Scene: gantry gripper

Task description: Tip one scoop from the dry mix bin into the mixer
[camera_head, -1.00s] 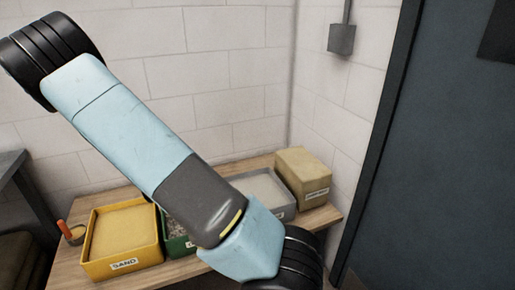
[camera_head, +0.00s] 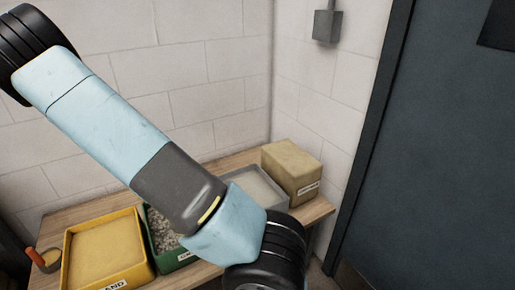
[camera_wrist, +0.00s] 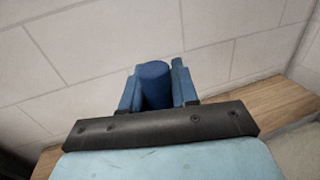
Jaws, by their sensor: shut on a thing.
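My gripper (camera_wrist: 156,86) is out of sight in the head view. In the wrist view its blue fingers are shut on a dark blue rounded handle (camera_wrist: 154,78). What the handle belongs to is hidden, so I cannot see any scoop bowl or its load. A grey bin (camera_head: 282,203) of pale powder stands on the wooden bench, partly behind my arm; its label is hidden, so I cannot tell whether it is the dry mix bin. No mixer is in view.
The wooden bench (camera_head: 318,212) also holds a yellow sand bin (camera_head: 66,256), a green bin (camera_head: 184,258) of gravel and a tan labelled block (camera_head: 292,170). An orange-handled tool (camera_head: 36,257) stands at the left. A dark door (camera_head: 430,150) is at the right.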

